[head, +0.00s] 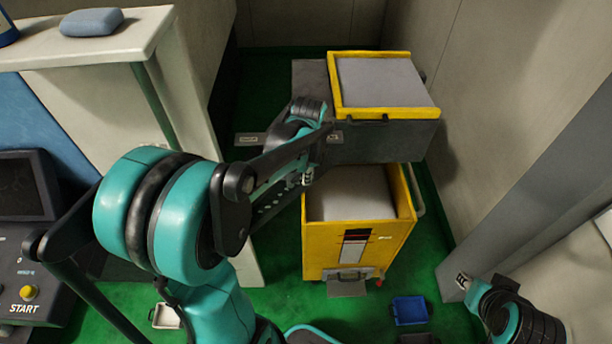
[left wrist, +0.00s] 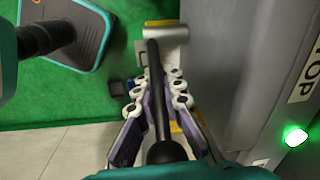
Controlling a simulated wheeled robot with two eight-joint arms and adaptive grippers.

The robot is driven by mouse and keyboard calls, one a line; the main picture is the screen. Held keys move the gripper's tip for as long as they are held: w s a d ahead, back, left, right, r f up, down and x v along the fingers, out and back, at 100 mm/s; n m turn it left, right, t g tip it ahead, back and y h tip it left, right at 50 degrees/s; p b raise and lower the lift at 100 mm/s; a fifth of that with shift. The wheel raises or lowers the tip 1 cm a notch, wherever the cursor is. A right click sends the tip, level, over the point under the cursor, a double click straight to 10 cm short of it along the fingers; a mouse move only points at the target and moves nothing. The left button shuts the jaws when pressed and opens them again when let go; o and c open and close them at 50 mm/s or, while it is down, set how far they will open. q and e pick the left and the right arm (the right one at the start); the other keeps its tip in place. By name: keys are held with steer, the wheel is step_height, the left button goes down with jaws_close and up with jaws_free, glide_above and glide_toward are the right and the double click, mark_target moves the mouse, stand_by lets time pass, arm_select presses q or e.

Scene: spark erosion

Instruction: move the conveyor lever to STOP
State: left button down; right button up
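The conveyor lever (left wrist: 158,100) is a black rod with a round black knob, seen in the left wrist view. My left gripper (left wrist: 159,76) has its fingers on both sides of the rod; whether they press on it cannot be told. A white label (left wrist: 304,72) reading "TOP", its first part cut off, is on the grey housing at the right. In the head view my left gripper (head: 307,178) is at the grey conveyor unit (head: 385,145), partly hidden by my arm; I cannot pick out the lever there.
A yellow tray (head: 433,112) sits on the conveyor unit, and a yellow bin (head: 326,250) stands below. A green light (left wrist: 295,136) glows on the housing. A grey post (head: 530,200) stands right. A blue tray (head: 409,310) lies on the green floor.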

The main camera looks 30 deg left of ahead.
arm_select(q)
steer(key=shift+r, duration=0.1)
stand_by(0.4)
steer(key=shift+s+a+r+t+h+p, duration=0.2)
steer(key=shift+a+r+t+h+p, duration=0.1)
steer(key=shift+t+h, duration=0.4)
steer(key=shift+s+a+r+t+h, duration=0.1)
steer(key=shift+a+r+t+h, duration=0.15)
steer(key=shift+h, duration=0.45)
steer(key=shift+s+a+r+t+h+b, duration=0.15)
steer(key=shift+s+a+t+h+b, duration=0.15)
steer(key=shift+t+h, duration=0.35)
steer(key=shift+s+a+r+t+h+b, duration=0.15)
steer(key=shift+t+h+b, duration=0.2)
steer(key=shift+h, duration=0.5)
steer(key=c, duration=1.9)
jaws_free()
steer(key=shift+w, duration=0.1)
